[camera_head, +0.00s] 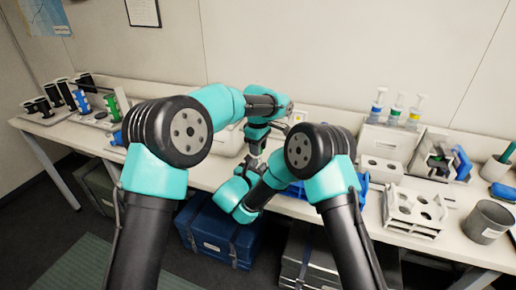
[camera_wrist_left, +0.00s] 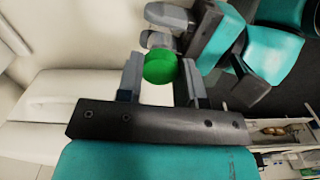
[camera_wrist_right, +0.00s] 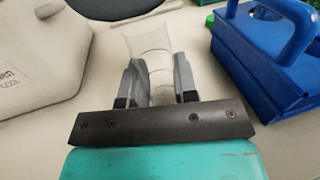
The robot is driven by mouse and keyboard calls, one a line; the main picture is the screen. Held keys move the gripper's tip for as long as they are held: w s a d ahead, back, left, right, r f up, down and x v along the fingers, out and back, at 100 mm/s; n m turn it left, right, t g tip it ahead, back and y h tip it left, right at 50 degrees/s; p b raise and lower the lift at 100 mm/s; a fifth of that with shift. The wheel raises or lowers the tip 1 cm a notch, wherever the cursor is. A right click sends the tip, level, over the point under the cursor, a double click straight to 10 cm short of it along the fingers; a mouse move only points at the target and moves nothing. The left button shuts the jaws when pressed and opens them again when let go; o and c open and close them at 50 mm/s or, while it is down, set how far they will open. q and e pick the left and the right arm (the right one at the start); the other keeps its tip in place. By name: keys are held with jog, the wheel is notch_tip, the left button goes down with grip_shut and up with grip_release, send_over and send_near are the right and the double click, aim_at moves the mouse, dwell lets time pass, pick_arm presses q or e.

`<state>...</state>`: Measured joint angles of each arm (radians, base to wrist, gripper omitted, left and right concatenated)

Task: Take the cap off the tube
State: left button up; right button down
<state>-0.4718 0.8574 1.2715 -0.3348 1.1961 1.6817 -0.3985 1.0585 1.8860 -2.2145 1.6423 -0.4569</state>
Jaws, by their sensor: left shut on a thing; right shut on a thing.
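The green cap (camera_wrist_left: 160,68) sits between the fingers of my left gripper (camera_wrist_left: 160,84), which is shut on it. My right gripper (camera_wrist_right: 155,84) is shut on the clear tube (camera_wrist_right: 150,50), and no cap shows on the tube's wide visible end. In the head view my left gripper (camera_head: 254,147) points down, just above my right gripper (camera_head: 247,170), over the table's front part. Cap and tube are too small or hidden to make out there. I cannot tell whether they touch.
A white holder (camera_head: 415,210) and a grey cup (camera_head: 485,222) stand on the right of the table (camera_head: 460,250). Several bottles stand behind.

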pick_arm(q)
jog(key=shift+r, duration=2.05)
pick_arm(e)
jog(key=c, duration=0.8)
grip_release()
jog(key=shift+s+a, duration=0.1)
jog(key=v, duration=1.1)
jog(key=shift+s+a, duration=0.2)
jog(key=shift+s, duration=0.15)
